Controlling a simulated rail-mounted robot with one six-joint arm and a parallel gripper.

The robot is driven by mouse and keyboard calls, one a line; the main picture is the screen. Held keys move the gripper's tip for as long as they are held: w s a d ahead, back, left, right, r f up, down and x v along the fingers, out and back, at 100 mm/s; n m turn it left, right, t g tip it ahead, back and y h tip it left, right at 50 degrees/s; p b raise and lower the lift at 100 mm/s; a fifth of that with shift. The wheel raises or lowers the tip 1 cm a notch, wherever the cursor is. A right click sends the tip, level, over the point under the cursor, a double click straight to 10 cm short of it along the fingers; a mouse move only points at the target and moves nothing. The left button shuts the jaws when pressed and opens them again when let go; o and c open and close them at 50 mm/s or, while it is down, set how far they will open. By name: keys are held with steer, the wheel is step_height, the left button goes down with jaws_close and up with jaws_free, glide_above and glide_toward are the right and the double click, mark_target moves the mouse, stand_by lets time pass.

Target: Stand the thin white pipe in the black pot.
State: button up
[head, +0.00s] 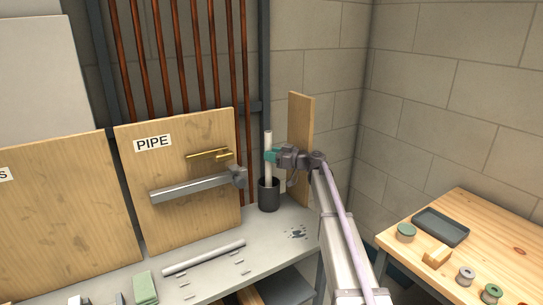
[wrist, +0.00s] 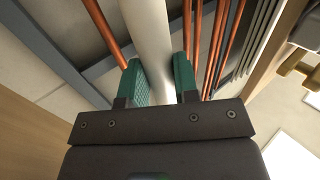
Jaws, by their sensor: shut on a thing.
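The thin white pipe (head: 267,152) is upright in the head view, with its lower end inside the mouth of the black pot (head: 268,197). Whether it touches the pot's bottom is hidden by the pot's wall. The pot stands on the grey bench near its back right corner. My gripper (head: 272,156) is shut on the upper part of the pipe, above the pot. In the wrist view, the green fingers (wrist: 161,82) sit on both sides of the white pipe (wrist: 149,38). The pot is not in the wrist view.
A board labelled PIPE (head: 180,215) with a grey bar and a brass piece stands left of the pot. A narrow wooden board (head: 301,120) stands behind my gripper. A white pipe (head: 204,257) lies on the bench (head: 262,240). A wooden table (head: 500,235) is at right.

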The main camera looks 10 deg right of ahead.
mark_target(271, 133)
steer(key=o, duration=1.1)
steer(key=shift+r, duration=0.15)
step_height(271, 133, up, 10)
steer(key=p, duration=1)
steer(key=shift+s, duration=0.1)
